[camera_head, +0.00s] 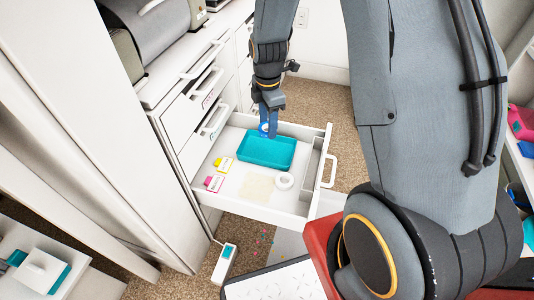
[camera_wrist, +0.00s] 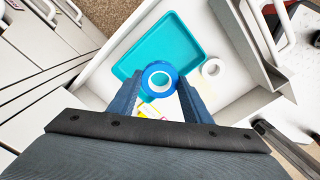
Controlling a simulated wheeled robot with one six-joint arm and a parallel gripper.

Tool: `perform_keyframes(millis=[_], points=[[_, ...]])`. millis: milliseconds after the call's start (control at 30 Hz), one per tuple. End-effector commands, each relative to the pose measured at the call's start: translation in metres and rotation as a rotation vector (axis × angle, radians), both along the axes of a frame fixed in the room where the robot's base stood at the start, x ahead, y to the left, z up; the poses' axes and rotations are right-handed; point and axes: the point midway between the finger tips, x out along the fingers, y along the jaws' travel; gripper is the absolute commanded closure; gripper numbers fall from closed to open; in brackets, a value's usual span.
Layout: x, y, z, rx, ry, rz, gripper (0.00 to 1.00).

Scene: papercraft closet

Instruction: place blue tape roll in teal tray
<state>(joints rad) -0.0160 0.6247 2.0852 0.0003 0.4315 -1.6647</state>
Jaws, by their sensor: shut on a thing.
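The blue tape roll (camera_wrist: 148,88) is between the fingers of my gripper (camera_wrist: 159,92), which is shut on it. In the head view the roll (camera_head: 263,128) shows just under my gripper (camera_head: 268,118), at the back edge of the teal tray as seen there. The teal tray (camera_head: 266,152) lies flat in the open white drawer and looks empty. It also shows in the wrist view (camera_wrist: 180,43), beyond the roll, which overlaps its near edge in that picture. The roll appears held above the drawer; the exact height cannot be told.
The open drawer (camera_head: 257,213) also holds a white tape roll (camera_head: 284,181), a yellow label piece (camera_head: 223,164), a pink one (camera_head: 214,183) and a pale sheet (camera_head: 257,187). A divider (camera_head: 312,165) runs along its right side. Other drawers (camera_head: 205,100) stand partly open at the left.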

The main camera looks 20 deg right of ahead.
Motion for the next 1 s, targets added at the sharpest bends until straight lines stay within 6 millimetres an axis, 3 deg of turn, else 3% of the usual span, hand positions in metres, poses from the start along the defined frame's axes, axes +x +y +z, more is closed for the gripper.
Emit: perform_keyframes(millis=[233,500,900,1000], points=[[0.005,0.001,-0.013,0.0,0.001,0.088,0.76],[0.005,0.001,-0.06,0.0,0.002,0.087,0.76],[0.005,0.0,-0.104,0.0,0.001,0.086,0.76],[0.005,0.0,-0.107,0.0,-0.001,0.086,0.76]])
